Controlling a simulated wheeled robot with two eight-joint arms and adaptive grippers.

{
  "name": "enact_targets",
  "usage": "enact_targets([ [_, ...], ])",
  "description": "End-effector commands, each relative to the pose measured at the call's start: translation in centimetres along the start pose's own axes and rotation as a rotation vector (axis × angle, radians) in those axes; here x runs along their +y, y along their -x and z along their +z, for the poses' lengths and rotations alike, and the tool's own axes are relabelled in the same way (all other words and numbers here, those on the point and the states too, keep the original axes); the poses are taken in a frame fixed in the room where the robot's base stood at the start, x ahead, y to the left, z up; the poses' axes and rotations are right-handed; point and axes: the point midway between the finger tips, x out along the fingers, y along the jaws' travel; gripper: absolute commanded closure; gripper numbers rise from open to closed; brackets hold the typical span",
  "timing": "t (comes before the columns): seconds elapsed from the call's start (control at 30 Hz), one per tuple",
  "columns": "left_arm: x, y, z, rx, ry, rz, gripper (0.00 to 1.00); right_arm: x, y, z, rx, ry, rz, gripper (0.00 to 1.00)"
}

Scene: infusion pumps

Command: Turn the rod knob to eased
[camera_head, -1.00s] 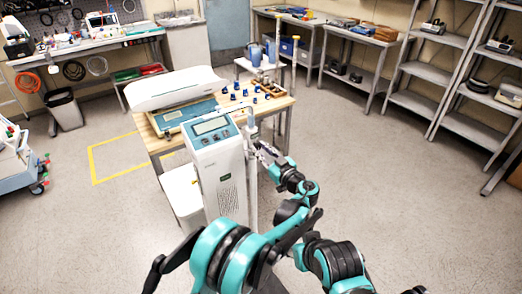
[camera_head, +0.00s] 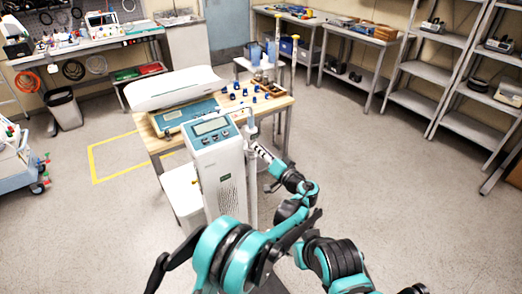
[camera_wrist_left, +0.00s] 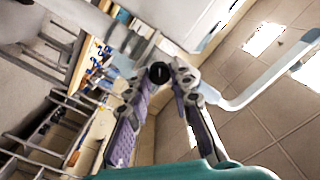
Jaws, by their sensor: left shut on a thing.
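The white pump unit (camera_head: 218,170) with its blue control panel stands upright in the head view. A pale rod (camera_head: 251,180) runs up along its right side. My left gripper (camera_head: 253,147) is at the upper part of the rod, beside the pump. In the left wrist view the dark round rod knob (camera_wrist_left: 159,73) sits between the fingertips of my left gripper (camera_wrist_left: 160,76), which is shut on it. The knob is too small to make out in the head view, and I cannot read its setting. My right gripper is not in view.
A wooden table (camera_head: 156,144) behind the pump carries a blue-and-white device (camera_head: 190,113) and several small blue parts. A white side table (camera_head: 243,64) with blue jugs stands behind it. Shelves (camera_head: 430,100) line the right. The floor (camera_head: 390,190) to the right is clear.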

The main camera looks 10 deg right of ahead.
Motion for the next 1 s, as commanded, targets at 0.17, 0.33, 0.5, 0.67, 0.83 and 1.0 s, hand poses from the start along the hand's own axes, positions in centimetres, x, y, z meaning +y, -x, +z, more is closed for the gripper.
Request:
enact_targets([
  [0.17,-0.06,-0.10,-0.14,0.003,-0.165,-0.002,1.00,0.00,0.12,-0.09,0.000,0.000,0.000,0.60],
  [0.33,-0.02,-0.10,-0.13,0.003,-0.309,-0.002,1.00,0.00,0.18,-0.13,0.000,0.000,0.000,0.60],
  [0.5,0.00,-0.10,-0.13,0.003,-0.428,-0.002,1.00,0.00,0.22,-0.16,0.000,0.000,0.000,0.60],
  [0.67,0.02,-0.10,-0.12,0.003,-0.509,-0.002,1.00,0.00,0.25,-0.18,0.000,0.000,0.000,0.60],
  [0.83,0.03,-0.11,-0.12,0.003,-0.560,-0.002,1.00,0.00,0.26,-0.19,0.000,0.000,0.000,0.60],
  [1.0,0.04,-0.10,-0.12,0.003,-0.582,-0.002,1.00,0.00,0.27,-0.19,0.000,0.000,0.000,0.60],
])
